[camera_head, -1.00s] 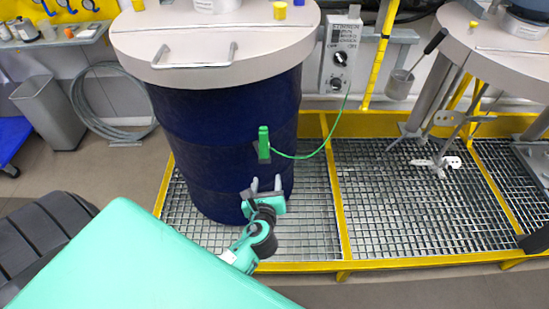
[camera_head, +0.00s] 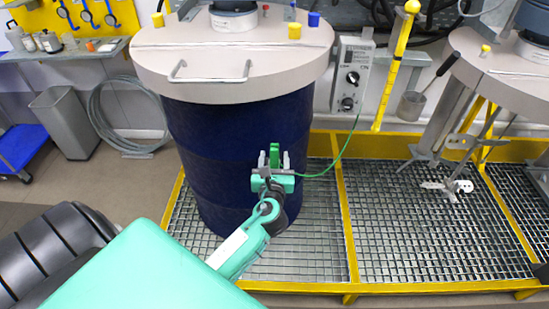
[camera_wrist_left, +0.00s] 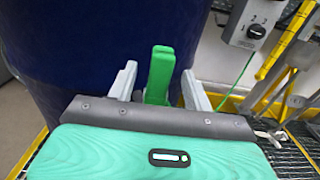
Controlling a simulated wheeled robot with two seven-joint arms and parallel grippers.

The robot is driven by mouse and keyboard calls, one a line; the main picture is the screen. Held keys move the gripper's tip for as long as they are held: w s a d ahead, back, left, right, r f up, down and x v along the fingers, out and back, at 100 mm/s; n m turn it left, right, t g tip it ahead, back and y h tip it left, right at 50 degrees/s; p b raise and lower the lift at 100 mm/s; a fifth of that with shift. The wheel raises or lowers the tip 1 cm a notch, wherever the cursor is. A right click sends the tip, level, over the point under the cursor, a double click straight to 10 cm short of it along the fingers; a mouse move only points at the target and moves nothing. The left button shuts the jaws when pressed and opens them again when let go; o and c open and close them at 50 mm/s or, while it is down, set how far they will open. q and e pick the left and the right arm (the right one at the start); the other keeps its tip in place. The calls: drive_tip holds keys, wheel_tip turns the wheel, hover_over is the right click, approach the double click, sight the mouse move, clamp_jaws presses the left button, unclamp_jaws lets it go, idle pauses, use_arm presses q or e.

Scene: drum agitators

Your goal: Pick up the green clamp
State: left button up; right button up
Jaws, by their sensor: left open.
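The green clamp (camera_head: 274,155) stands upright in front of the dark blue drum (camera_head: 240,130), with a thin green cable running from it to the right and up to the control box. My left gripper (camera_head: 274,160) is open, with one finger on each side of the clamp. In the left wrist view, the clamp (camera_wrist_left: 159,75) stands between the two grey fingertips (camera_wrist_left: 157,85), with a visible gap to each. The lower part of the clamp is hidden behind the gripper body. My right gripper is not in view.
The drum has a pale lid (camera_head: 233,60) with a handle above the gripper. The grey control box (camera_head: 352,75) hangs to the right. Yellow-framed metal grating (camera_head: 420,215) lies below. A second station with a ladle (camera_head: 412,103) and agitator stands at the right.

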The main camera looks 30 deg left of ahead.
use_arm(q)
drive_tip(key=x, duration=0.4)
drive_tip(key=shift+w+a+p, duration=0.1)
drive_tip(key=shift+w+p, duration=0.1)
drive_tip(key=shift+p, duration=0.1)
drive_tip(key=c, duration=1.1)
drive_tip(key=shift+r, duration=0.2)
wheel_tip(320, 180, up, 15)
drive_tip(key=p, duration=0.7)
drive_tip(key=shift+f+p, duration=0.15)
drive_tip(key=shift+p, duration=0.15)
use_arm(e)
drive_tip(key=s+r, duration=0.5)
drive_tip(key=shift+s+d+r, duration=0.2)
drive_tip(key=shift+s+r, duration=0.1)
use_arm(q)
drive_tip(key=shift+s, duration=0.1)
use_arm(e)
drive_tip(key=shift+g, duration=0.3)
